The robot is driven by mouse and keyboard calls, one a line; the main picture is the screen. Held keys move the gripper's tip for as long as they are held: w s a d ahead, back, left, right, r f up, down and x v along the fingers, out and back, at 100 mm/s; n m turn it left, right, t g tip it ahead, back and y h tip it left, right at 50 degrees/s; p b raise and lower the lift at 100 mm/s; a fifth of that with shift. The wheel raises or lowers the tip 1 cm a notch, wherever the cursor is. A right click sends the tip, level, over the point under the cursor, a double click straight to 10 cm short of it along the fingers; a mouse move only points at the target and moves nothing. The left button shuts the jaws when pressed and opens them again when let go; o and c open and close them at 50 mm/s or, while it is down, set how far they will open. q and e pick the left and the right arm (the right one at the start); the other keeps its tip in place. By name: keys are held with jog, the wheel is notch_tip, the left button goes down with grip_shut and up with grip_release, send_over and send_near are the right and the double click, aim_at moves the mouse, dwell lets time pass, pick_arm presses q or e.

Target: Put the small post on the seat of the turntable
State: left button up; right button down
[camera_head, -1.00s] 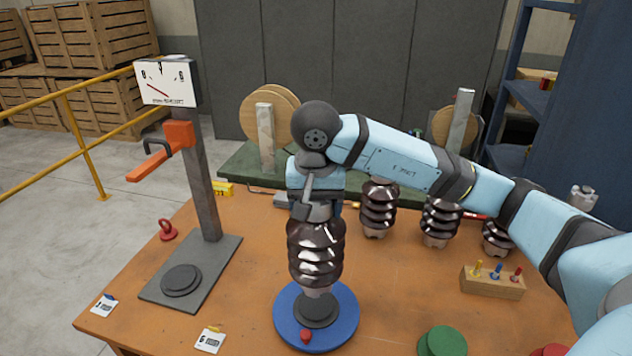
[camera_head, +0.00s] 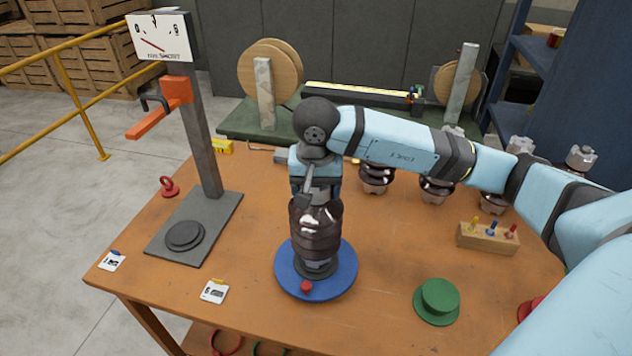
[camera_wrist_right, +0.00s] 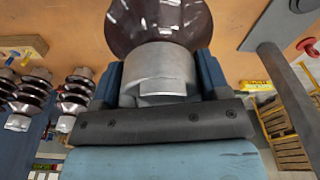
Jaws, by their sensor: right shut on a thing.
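The small post (camera_head: 316,236) is a glossy dark-brown ribbed insulator with a grey metal cap. It stands upright over the dark round seat of the blue turntable (camera_head: 344,278). Its foot appears to be at the seat, but I cannot tell whether it touches. My right gripper (camera_head: 315,197) comes from above, shut on the metal cap. The right wrist view shows the cap (camera_wrist_right: 160,75) between the fingers and the brown body beyond. The post and gripper hide most of the seat. My left gripper is in neither view.
A gauge stand (camera_head: 205,150) with an orange crank stands to the left. Several other brown posts (camera_head: 376,178) stand behind and right. A peg block (camera_head: 488,238) and a green round piece (camera_head: 437,300) lie to the right. My right arm spans the table's right side.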

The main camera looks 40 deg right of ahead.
jog(key=shift+r, duration=0.15)
jog(key=shift+c, duration=0.6)
grip_release()
jog(key=shift+s+a, duration=0.1)
jog(key=shift+s, duration=0.05)
jog(key=r, duration=0.3)
jog(key=r+b, duration=0.1)
jog(key=r, duration=0.6)
jog(key=shift+s+a+r+b, duration=0.25)
jog(key=shift+s+a+b, duration=0.05)
jog(key=shift+s+a, duration=0.1)
jog(key=shift+s+r, duration=0.15)
jog(key=shift+r, duration=0.5)
jog(key=shift+f, duration=0.1)
